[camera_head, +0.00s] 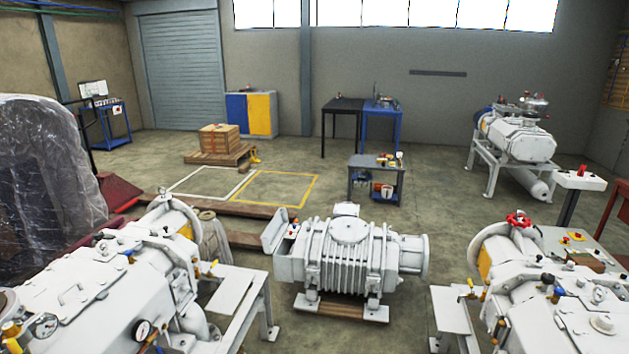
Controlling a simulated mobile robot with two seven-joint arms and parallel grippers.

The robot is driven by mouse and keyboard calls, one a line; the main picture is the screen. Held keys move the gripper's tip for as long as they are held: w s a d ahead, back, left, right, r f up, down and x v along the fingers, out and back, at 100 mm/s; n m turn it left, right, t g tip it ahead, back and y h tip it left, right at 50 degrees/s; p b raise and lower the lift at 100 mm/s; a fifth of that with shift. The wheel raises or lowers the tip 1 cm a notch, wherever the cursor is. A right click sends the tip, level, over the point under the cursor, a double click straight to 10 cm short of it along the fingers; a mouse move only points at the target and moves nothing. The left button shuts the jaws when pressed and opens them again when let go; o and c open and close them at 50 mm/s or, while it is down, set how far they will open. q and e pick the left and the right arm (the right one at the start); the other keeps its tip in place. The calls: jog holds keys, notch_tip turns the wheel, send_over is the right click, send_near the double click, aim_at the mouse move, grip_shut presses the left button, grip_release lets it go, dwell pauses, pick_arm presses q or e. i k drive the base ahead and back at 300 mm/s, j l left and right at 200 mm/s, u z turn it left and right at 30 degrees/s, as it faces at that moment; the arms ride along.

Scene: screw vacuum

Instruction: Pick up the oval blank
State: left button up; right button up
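I cannot make out an oval blank anywhere in the head view. Small items lie on a grey-green bench (553,240) at the right, including a small yellow and red item (573,237); they are too small to identify. More small items stand on a grey cart (363,163) in the middle, also too small to tell. Neither of my grippers is in view.
A ribbed white pump (347,258) stands on wooden beams in the front middle. Large white machines fill the front left (90,285) and front right (570,310). Another machine (520,138) stands at the back right. Open floor lies around the yellow floor marking (312,190).

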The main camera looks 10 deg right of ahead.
aim_at(345, 228)
jog(key=i+l+z, duration=0.1)
jog(key=i+z, duration=0.15)
jog(key=i, duration=0.5)
jog(key=i+z, duration=0.25)
jog(key=i, duration=0.55)
jog(key=i+l+u, duration=0.1)
jog(key=i+u, duration=0.2)
jog(key=i+l+u, duration=0.25)
jog(key=i, duration=0.25)
jog(key=i+l+u, duration=0.45)
jog(key=i, duration=0.25)
jog(key=i+l+u, duration=0.1)
jog(key=i, duration=0.25)
jog(key=i+l+u, duration=0.15)
jog(key=i, duration=0.2)
